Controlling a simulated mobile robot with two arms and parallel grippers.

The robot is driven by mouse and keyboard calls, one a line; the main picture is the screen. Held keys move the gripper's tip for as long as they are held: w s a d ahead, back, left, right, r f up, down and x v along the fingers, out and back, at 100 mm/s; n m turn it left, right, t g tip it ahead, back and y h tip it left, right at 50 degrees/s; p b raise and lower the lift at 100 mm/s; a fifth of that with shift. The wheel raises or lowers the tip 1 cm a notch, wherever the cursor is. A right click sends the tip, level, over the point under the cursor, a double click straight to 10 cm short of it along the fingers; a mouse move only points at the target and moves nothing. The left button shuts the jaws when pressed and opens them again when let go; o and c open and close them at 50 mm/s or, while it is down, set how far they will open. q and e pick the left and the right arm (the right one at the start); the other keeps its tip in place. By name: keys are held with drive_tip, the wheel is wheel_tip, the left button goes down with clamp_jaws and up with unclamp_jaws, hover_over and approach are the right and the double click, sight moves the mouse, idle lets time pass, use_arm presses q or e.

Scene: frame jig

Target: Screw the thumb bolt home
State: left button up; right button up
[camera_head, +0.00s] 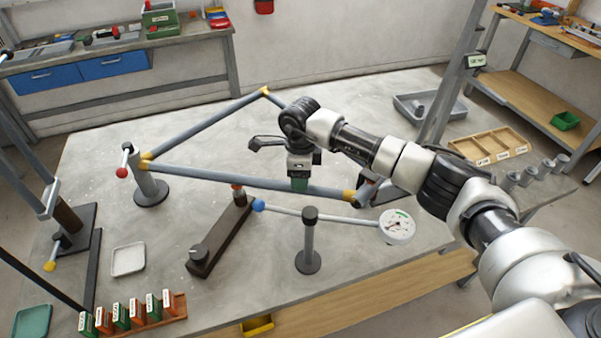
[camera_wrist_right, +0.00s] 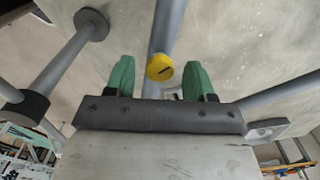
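The frame of grey-blue tubes has yellow corner pieces; its front tube (camera_head: 230,178) runs across the table. My right gripper (camera_head: 299,184) points down at this tube, left of the front right yellow corner (camera_head: 349,195). In the right wrist view my green fingers (camera_wrist_right: 160,80) stand apart. A yellow round end with a dark mark (camera_wrist_right: 160,67) shows between them, at the end of a grey tube (camera_wrist_right: 166,25). I cannot tell whether the fingers touch it. No thumb bolt can be made out for certain. My left gripper is not in view.
A dark bar (camera_head: 222,236) lies nearby. A clamp post (camera_head: 150,188) is at left. A grey tray (camera_head: 423,106) and wooden tray (camera_head: 486,147) are at right.

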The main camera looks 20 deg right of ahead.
drive_tip(key=c, duration=0.8)
